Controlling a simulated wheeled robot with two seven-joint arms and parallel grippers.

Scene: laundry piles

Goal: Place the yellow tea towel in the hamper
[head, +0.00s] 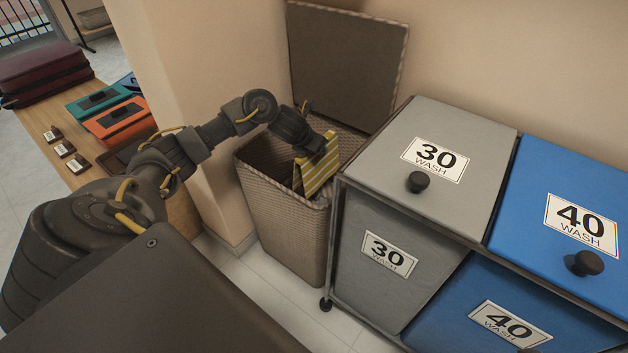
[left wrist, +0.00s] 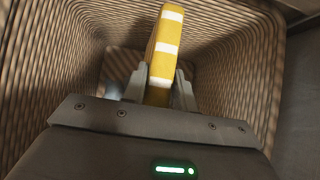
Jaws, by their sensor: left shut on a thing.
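The yellow tea towel (head: 318,172) has pale stripes and hangs folded at the mouth of the wicker hamper (head: 283,218). The hamper stands against the wall with its lid (head: 345,62) up. My left gripper (head: 305,150) reaches over the hamper from the left. In the left wrist view, my left gripper (left wrist: 160,88) is shut on the towel (left wrist: 165,50), with its fingers on both sides of it. The woven hamper walls (left wrist: 50,75) surround the towel there. My right gripper is not in view.
A grey bin marked 30 wash (head: 480,120) stands close to the hamper's right side, with a blue bin marked 40 wash (head: 530,180) beyond it. A wooden table (head: 40,124) with orange and teal items (head: 115,116) and a dark red case (head: 42,72) is at left.

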